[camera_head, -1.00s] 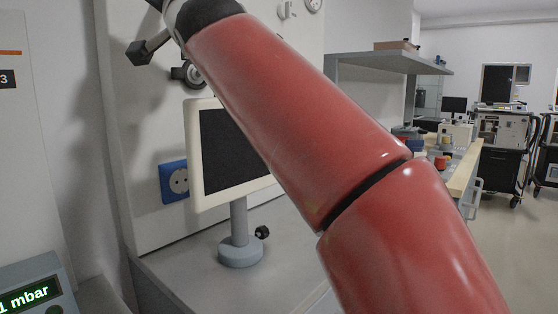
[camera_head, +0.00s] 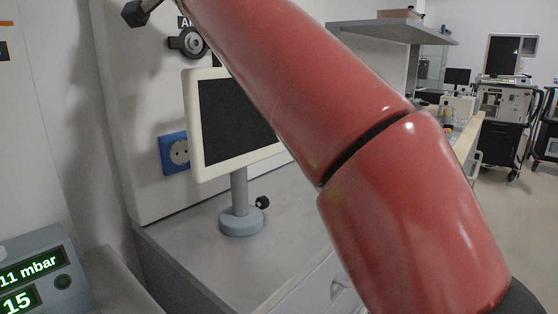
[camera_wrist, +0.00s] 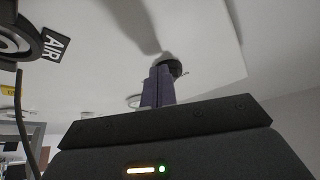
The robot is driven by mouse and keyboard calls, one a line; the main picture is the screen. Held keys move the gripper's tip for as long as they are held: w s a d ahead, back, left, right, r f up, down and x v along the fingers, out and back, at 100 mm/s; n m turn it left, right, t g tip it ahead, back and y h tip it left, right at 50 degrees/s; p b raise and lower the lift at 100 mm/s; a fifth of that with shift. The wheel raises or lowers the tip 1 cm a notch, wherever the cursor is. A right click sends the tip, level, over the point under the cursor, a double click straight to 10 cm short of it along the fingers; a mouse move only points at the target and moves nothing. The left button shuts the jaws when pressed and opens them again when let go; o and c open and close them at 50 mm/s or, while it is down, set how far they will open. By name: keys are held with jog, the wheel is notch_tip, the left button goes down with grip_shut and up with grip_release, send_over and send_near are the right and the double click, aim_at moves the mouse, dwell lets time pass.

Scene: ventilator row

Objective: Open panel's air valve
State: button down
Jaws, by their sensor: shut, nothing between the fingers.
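In the head view a round dark fitting (camera_head: 187,43) sits on the pale wall panel (camera_head: 125,90), under a label partly hidden by my red arm. In the wrist view a ring-shaped fitting (camera_wrist: 12,42) with an AIR label (camera_wrist: 55,44) is cut by the left edge. My gripper (camera_wrist: 158,76) shows purple fingers, shut and empty, apart from that fitting. A dark round piece (camera_wrist: 171,67) shows just beyond the fingertips; whether they touch it is unclear. In the head view I cannot make out my fingers. A small dark block (camera_head: 136,13) shows near the top edge.
A screen on a stand (camera_head: 240,222) stands on the grey counter below the fitting, beside a blue wall socket (camera_head: 174,152). A pressure display (camera_head: 35,270) is at lower left. A shelf (camera_head: 392,32) and equipment carts (camera_head: 503,125) stand to the right, with open floor.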

jog(key=shift+r, duration=0.2)
dwell(0.3)
jog(key=shift+s+a+b, duration=0.15)
jog(key=shift+s+b, duration=0.05)
jog(key=shift+b, duration=0.15)
jog(key=shift+s+a+r, duration=0.15)
jog(key=shift+s, duration=0.05)
jog(key=s+d+b, duration=0.3)
jog(key=s+d, duration=0.1)
jog(key=shift+d+f, duration=0.15)
jog(key=shift+f, duration=0.2)
dwell(0.4)
jog(key=shift+s, duration=0.1)
